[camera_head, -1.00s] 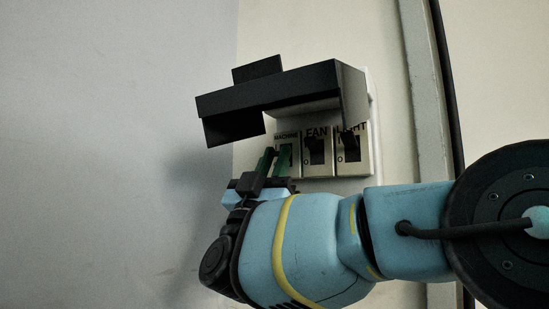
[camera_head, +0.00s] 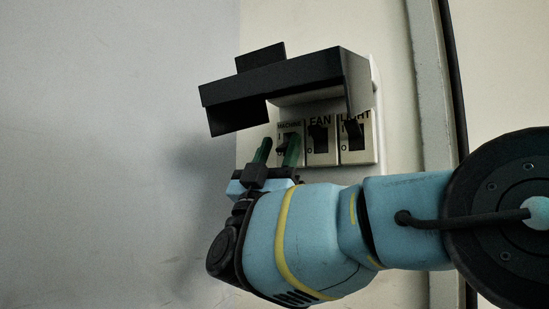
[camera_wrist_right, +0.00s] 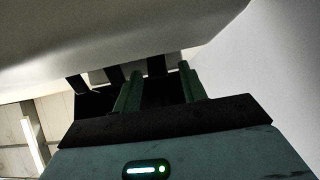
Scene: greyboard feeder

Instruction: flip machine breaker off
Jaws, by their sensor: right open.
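The machine breaker (camera_head: 290,132) is the left one of three switches on a wall panel, under a black hood (camera_head: 290,82). Its label reads MACHINE. My right gripper (camera_head: 277,150) is open, its green fingers pointing up at the lower part of this breaker. One finger overlaps the breaker's front in the picture, and the other is to its left. A dark lever shows partly between them; its exact position and any contact are unclear. In the right wrist view the two green fingers (camera_wrist_right: 160,82) stand apart, with dark parts behind them. My left gripper is not in view.
The hood juts out above all three. A door-like frame edge (camera_head: 432,90) runs down the wall to the right. The wall at left is bare.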

